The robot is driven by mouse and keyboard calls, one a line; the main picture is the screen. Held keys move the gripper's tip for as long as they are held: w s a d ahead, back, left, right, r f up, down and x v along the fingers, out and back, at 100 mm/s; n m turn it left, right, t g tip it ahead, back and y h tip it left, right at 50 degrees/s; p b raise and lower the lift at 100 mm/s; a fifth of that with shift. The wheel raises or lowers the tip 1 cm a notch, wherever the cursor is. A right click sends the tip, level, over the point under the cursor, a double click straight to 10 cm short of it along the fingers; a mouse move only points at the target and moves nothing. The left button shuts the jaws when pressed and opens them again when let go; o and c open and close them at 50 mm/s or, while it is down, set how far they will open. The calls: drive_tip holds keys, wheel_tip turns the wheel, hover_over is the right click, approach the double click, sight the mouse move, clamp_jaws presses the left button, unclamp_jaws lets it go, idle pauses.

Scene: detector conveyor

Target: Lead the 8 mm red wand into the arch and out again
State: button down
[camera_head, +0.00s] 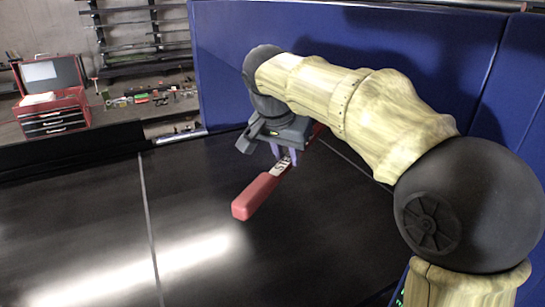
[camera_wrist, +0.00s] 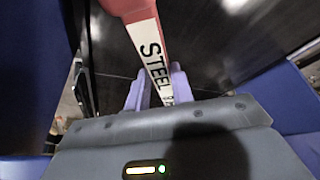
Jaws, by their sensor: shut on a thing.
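The red wand (camera_head: 256,195) has a white band with black lettering in its middle. The wrist view shows the wand (camera_wrist: 128,8) close up, and the letters "STEEL" can be read on the band. My gripper (camera_head: 285,158) is shut on the white band with its purple fingers. The wand is held slanted over the black belt, with its thick red end toward the lower left of the head view. Its other red end shows partly behind my gripper. Tall blue panels (camera_head: 222,60), seemingly the arch's housing, stand behind my arm; the opening is not clearly visible.
The black belt (camera_head: 80,220) is bare around the wand, with pale seams and a bright reflection. A dark rail (camera_head: 70,148) runs along its far left edge. Beyond stand a red tool chest (camera_head: 52,112), scattered small items and a dark shelf rack (camera_head: 130,35).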

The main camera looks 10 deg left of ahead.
drive_tip(key=s+a, duration=1)
drive_tip(key=a, duration=0.5)
drive_tip(key=s+a, duration=1.1)
drive_tip(key=a, duration=0.5)
idle(1.0)
drive_tip(key=shift+w+d, duration=0.1)
drive_tip(key=shift+w, duration=0.05)
idle(0.4)
